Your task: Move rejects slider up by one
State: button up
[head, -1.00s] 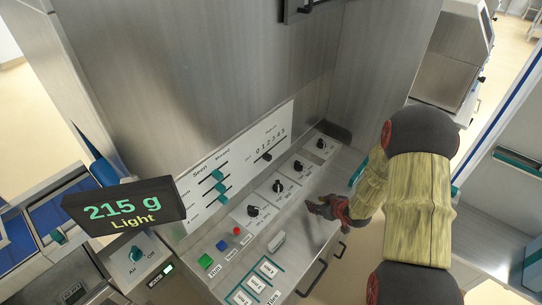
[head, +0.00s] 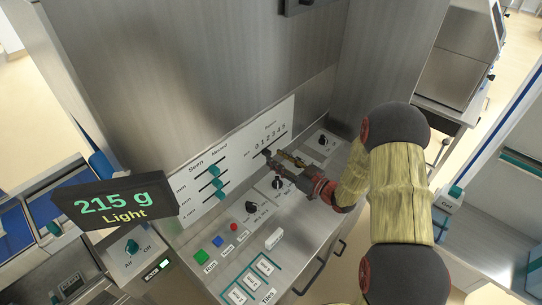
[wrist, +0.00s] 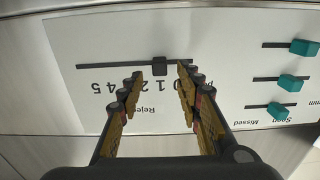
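The rejects slider is a dark knob (wrist: 160,68) on a straight slot in the white panel (wrist: 230,100). The wrist view shows the panel upside down, with the scale 0 to 5 beside the slot. The knob sits about level with the 1; the 3 is hidden behind a finger. My gripper (wrist: 158,76) is open, one fingertip on each side of the knob, with gaps visible on both sides. In the head view my gripper (head: 279,160) reaches the panel's right end and partly covers the slider.
Teal sliders (head: 216,184) sit farther left on the same panel. Below, the sloping console carries black rotary knobs (head: 251,208), a green button (head: 197,256) and a red button (head: 234,227). A display (head: 115,204) reading "215 g Light" stands at left.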

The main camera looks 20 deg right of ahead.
aim_at(270, 154)
jog(key=shift+x, duration=1.8)
jog(key=shift+c, duration=0.5)
jog(key=c, duration=0.7)
grip_shut()
